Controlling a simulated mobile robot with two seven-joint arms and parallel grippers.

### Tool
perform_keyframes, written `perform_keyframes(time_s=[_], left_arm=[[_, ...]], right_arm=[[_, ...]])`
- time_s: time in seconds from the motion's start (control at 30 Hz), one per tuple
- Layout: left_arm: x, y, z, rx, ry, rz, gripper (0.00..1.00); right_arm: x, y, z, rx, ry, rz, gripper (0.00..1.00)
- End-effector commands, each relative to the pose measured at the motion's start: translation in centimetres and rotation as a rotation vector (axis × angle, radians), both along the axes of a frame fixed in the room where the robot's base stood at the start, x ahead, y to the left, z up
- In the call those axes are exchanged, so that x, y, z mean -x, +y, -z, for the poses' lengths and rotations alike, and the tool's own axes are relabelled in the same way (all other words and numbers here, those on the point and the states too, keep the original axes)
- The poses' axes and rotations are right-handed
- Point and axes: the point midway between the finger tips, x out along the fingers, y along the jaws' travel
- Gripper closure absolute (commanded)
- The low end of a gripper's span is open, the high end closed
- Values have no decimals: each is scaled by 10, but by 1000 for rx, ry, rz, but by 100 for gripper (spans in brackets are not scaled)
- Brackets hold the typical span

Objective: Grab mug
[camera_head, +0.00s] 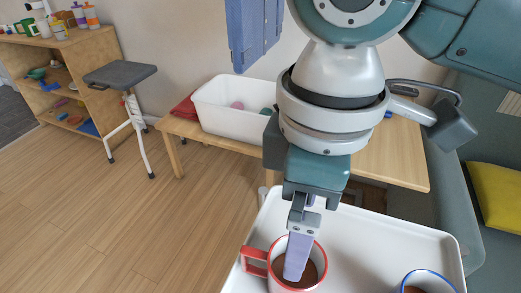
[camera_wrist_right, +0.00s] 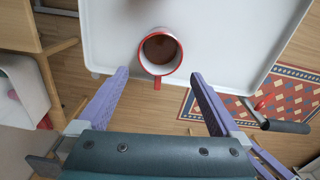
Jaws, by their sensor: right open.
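A white mug with a red rim and red handle (camera_head: 253,262), with brown contents, stands upright on a white tray (camera_head: 352,234). In the right wrist view the mug (camera_wrist_right: 160,52) lies just beyond and between my fingertips, its handle towards the gripper. My right gripper (camera_wrist_right: 159,75) is open and empty, with its lavender fingers spread wide. In the head view this gripper (camera_head: 298,262) overlaps the mug from above and hides part of its inside.
A blue-rimmed mug (camera_head: 428,282) stands on the tray at the right. Behind is a wooden table (camera_head: 385,160) with a white bin (camera_head: 215,110). A stool (camera_head: 120,76) and shelf unit (camera_head: 85,55) stand at left. A green sofa with a yellow cushion (camera_head: 496,198) is at right.

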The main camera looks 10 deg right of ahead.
Motion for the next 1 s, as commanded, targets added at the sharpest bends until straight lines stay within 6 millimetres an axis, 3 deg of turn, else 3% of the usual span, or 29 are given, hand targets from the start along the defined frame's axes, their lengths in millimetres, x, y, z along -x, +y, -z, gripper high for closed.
perform_keyframes(time_s=[0.7, 1.0], left_arm=[[1, 4, 24, -12, 1, 3, 50], [1, 2, 25, -7, 1, 0, 50]], right_arm=[[-3, 3, 94, 8, 2, 0, 0], [-4, 3, 100, 6, -1, 0, 0]])
